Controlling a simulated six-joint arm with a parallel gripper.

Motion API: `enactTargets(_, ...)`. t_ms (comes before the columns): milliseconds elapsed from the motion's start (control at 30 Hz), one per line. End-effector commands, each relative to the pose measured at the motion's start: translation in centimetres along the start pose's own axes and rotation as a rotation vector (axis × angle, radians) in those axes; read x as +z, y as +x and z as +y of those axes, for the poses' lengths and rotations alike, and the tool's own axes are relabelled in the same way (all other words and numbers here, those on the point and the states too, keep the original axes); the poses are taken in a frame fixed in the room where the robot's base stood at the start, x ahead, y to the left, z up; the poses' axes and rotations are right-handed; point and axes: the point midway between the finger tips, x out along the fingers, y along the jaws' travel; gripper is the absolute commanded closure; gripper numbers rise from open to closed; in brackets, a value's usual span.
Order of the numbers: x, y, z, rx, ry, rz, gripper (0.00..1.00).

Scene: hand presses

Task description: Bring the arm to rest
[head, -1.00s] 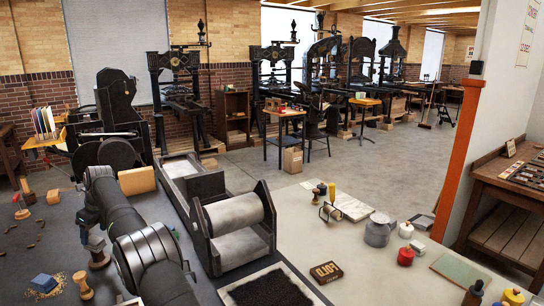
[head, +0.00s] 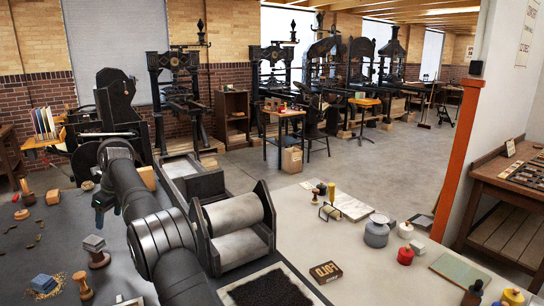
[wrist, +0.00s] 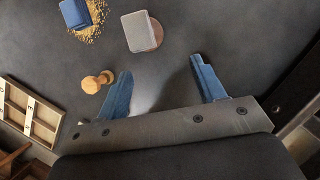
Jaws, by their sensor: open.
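My gripper (wrist: 162,67) is open and empty in the wrist view, its two blue fingers apart above the dark table. In the head view, my wrist and the gripper end hang at the left, partly hidden by my own arm. Beyond the fingers, a grey block (wrist: 138,32) sits on a round wooden base. The block also shows in the head view (head: 93,242) on its wooden stand (head: 98,260), clear of the gripper. A turned wooden piece (wrist: 97,82) lies left of the fingers.
A blue block (head: 44,283) sits in scattered grains at front left. A roller press (head: 240,215) stands right of my arm. A black inked pad (head: 268,290) and a small dark box (head: 326,272) lie nearer. Open dark tabletop (head: 50,225) is left of my arm.

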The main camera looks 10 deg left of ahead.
Motion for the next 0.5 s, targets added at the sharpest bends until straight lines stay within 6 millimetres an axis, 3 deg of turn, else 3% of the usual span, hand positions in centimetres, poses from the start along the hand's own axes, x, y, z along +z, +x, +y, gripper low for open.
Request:
enactTargets(267, -3.0, -4.5, -2.2, -0.001, 0.002, -0.001, 0.37)
enactTargets(500, -4.5, -2.4, -1.0, 0.070, -0.173, 0.022, 0.37)
